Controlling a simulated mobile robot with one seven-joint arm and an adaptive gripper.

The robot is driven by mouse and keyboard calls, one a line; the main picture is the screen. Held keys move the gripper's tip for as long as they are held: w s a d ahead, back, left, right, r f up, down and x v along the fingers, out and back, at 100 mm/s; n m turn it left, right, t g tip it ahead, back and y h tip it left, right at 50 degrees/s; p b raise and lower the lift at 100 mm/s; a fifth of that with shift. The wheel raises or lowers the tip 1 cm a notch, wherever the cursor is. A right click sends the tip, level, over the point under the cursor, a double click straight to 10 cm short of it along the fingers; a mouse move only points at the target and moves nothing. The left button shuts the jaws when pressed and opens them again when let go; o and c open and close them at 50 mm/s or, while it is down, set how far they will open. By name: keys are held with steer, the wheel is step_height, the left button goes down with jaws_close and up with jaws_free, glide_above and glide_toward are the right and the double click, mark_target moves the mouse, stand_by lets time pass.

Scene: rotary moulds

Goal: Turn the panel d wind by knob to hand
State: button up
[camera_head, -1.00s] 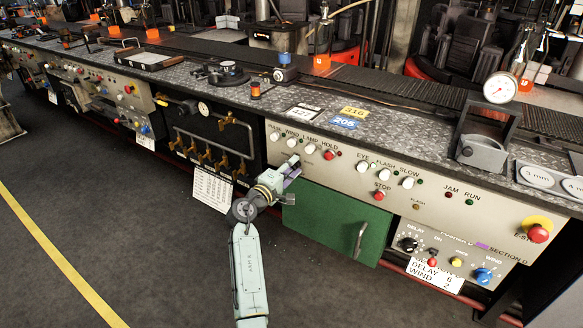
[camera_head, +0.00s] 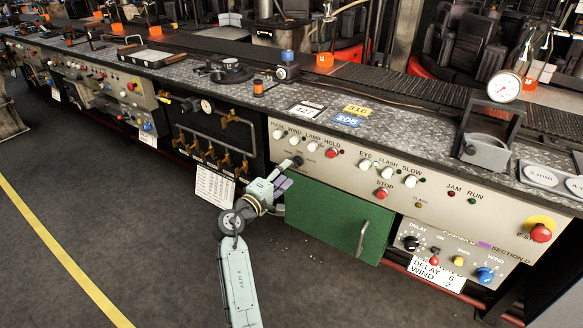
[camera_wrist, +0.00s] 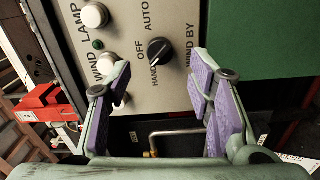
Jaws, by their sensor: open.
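The black rotary knob (camera_wrist: 159,50) labelled WIND BY, with HAND, OFF and AUTO around it, shows clearly in the wrist view. It sits on the beige panel beyond my fingertips, in the gap between them. A pale line crosses its face; I cannot tell surely which label it points to. My gripper (camera_wrist: 161,82) is open and empty, with purple pads on both fingers, and looks apart from the knob. In the head view my gripper (camera_head: 282,179) is just below and left of the knob (camera_head: 297,162), in front of the panel with the white buttons.
White buttons WIND (camera_wrist: 106,65) and LAMP (camera_wrist: 95,16) are close to the knob. The green door (camera_head: 335,218) is right below the panel. Brass pipework (camera_head: 211,150) lies to the left. The floor in front is open.

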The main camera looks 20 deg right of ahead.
steer(key=v, duration=0.6)
steer(key=shift+s+a, duration=0.1)
steer(key=shift+a, duration=0.05)
